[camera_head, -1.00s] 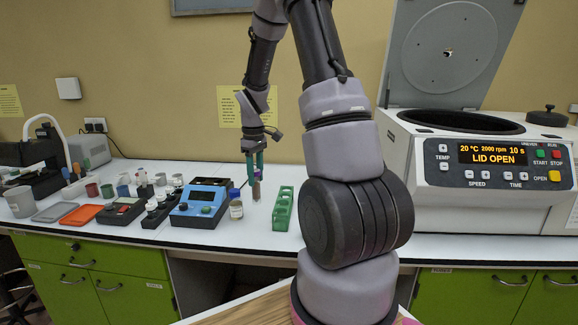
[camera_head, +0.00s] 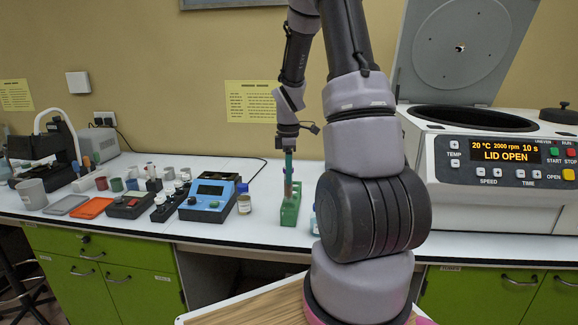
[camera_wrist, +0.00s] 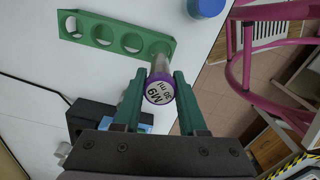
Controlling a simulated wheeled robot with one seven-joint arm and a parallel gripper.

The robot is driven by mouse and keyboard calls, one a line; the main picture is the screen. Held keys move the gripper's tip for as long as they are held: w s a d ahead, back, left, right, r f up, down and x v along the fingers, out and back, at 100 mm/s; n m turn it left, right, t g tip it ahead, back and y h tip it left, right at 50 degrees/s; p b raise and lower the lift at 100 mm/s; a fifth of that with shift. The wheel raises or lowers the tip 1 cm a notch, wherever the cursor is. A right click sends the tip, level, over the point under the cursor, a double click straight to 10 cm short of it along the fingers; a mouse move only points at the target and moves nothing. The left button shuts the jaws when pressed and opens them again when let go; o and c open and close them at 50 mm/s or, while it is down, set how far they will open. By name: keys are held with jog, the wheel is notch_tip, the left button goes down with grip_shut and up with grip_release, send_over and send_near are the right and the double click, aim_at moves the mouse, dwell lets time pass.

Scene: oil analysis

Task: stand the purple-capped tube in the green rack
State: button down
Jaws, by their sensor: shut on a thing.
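The purple-capped tube (camera_wrist: 160,88) is between the green fingers of my gripper (camera_wrist: 157,95) in the wrist view, its marked cap facing the camera. My gripper is shut on it near the cap. The tube's far end overlaps the end hole of the green rack (camera_wrist: 88,38); I cannot tell how deep it is in. Several other rack holes look empty. In the head view, my gripper (camera_head: 288,165) is above the rack (camera_head: 290,215), with the tube (camera_head: 288,188) pointing down, roughly upright.
A blue-capped bottle (camera_wrist: 205,6) stands close to the rack, partly behind my arm in the head view. A small vial (camera_head: 243,203) and a blue device (camera_head: 208,202) are left of the rack. The open centrifuge (camera_head: 500,165) is at the right.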

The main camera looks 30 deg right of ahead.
aim_at(289, 192)
jog(key=shift+f, duration=3.6)
jog(key=shift+c, duration=1.9)
grip_release()
notch_tip(289, 192, up, 11)
